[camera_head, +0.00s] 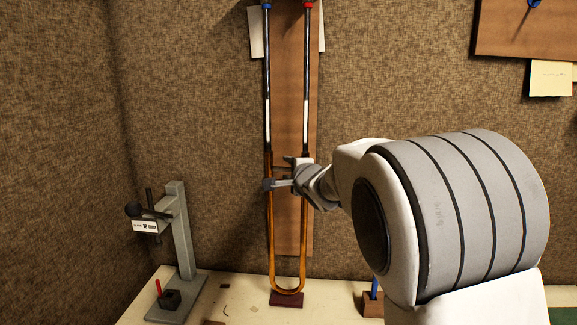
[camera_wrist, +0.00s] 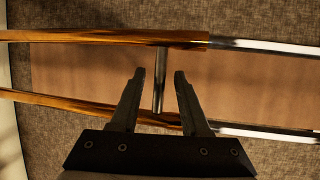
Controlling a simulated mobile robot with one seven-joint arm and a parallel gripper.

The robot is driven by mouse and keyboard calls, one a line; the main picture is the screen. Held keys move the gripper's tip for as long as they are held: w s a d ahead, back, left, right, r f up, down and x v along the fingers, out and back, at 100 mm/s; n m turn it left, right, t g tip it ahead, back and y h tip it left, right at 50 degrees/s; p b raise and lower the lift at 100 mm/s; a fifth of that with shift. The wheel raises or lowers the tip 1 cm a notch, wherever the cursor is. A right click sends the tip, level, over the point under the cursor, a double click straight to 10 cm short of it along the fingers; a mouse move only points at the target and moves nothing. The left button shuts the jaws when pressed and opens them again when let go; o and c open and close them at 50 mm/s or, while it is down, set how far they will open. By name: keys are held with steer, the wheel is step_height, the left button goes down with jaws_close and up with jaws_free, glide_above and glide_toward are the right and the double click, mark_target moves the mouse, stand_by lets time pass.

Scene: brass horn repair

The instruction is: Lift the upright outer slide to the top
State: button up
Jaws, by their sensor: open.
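The outer slide (camera_head: 271,230) is a brass U standing upright, its curved bow at the bottom, low against a wooden board. Its two tubes also cross the wrist view (camera_wrist: 110,38), joined by a short silver cross brace (camera_wrist: 160,88). Chrome inner tubes (camera_head: 267,75) run up from the slide to a blue and a red mark at the top. My gripper (camera_head: 270,184) is at the slide's upper part. In the wrist view its fingers (camera_wrist: 160,74) are open, one on each side of the brace, with visible gaps on both sides.
The bow is at a dark red block (camera_head: 286,300) on the pale bench. A grey stand (camera_head: 180,235) with a black-knobbed clamp is at left. A blue tool in a wooden holder (camera_head: 372,304) is at right. The wooden board (camera_head: 289,90) is behind the slide.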

steer(key=shift+x, duration=1.6)
jaws_close()
stand_by(0.3)
